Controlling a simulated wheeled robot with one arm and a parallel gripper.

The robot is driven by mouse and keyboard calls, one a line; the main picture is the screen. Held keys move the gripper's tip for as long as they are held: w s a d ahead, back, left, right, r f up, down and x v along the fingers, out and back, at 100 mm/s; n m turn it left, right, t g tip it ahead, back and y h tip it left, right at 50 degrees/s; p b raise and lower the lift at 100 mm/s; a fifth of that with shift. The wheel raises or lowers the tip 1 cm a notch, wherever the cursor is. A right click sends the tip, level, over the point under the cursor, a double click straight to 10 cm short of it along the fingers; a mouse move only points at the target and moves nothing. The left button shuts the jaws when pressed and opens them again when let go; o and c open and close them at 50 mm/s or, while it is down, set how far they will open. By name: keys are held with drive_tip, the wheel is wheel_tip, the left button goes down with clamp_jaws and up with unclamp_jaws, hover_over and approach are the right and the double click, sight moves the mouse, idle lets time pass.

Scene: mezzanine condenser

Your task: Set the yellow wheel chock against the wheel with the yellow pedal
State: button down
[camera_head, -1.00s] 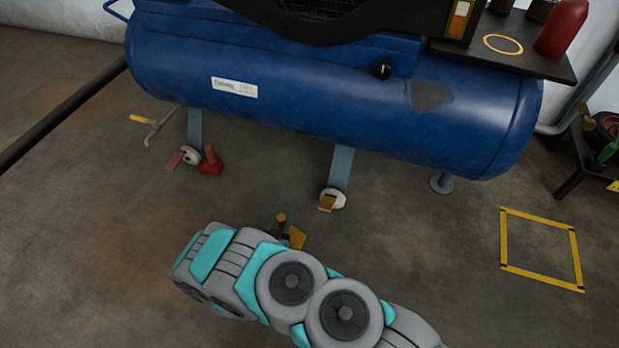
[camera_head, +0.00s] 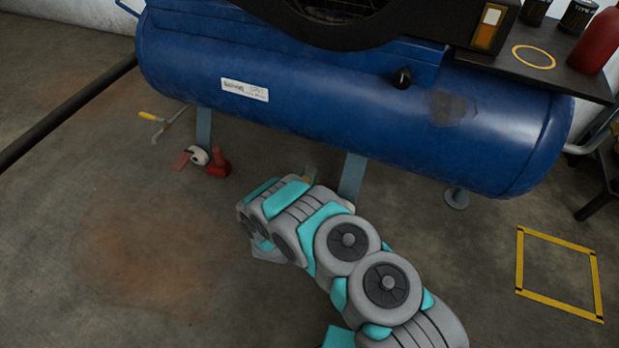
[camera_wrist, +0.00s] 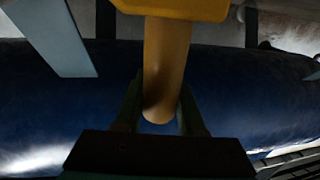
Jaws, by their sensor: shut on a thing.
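The yellow wheel chock (camera_wrist: 190,8) fills the top of the wrist view, with its rounded handle pointing down. My gripper (camera_wrist: 162,105) is shut on that handle, one finger on each side. In the head view my arm hides most of the gripper and chock; only a small yellowish bit (camera_head: 306,179) shows beyond the arm. The wheel with the yellow pedal is almost wholly hidden behind my arm, at the foot of the right blue-grey leg (camera_head: 351,178). I cannot tell whether the chock touches the wheel or floor.
The blue tank (camera_head: 340,110) spans the space above the wheels. A white wheel (camera_head: 199,156) with a reddish pedal (camera_head: 182,160) stands at the left leg, a red chock (camera_head: 219,164) beside it. A yellow-handled tool (camera_head: 160,121) lies farther left. A yellow floor square (camera_head: 558,240) is empty.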

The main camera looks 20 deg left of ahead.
drive_tip(key=w+f, duration=0.1)
drive_tip(key=f, duration=0.1)
drive_tip(key=w+f, duration=0.1)
drive_tip(key=shift+w+f+b, duration=0.2)
drive_tip(key=shift+f+b, duration=0.1)
drive_tip(key=shift+f, duration=0.05)
drive_tip(key=c, duration=0.5)
unclamp_jaws()
drive_tip(key=shift+f, duration=0.15)
drive_tip(key=s+p, duration=0.1)
drive_tip(key=s, duration=1.1)
drive_tip(key=shift+d, duration=0.45)
